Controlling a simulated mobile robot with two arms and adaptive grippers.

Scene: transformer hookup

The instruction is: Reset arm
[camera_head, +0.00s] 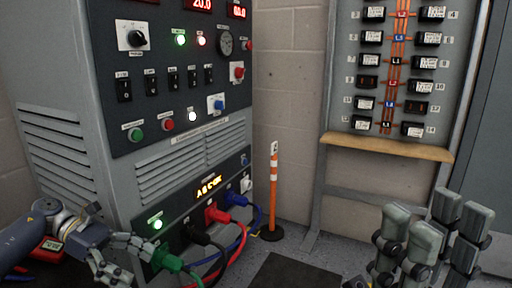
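My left gripper (137,262) comes in at the lower left, beside the green plug (166,261) at the foot of the grey transformer cabinet (120,180). Its fingers look spread, with the tips close to the plug; I cannot tell whether they touch it. My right gripper (432,222) stands at the lower right with its fingers pointing up, apart and empty. It is in front of the floor and the wall panel's stand, away from the cabinet.
Black, red (216,214) and blue cables run from the cabinet's lower sockets to the floor. An orange-and-white post (273,190) stands right of the cabinet. A breaker panel (346,70) with a wooden ledge (388,148) is behind. A dark mat (295,272) lies on the floor between my grippers.

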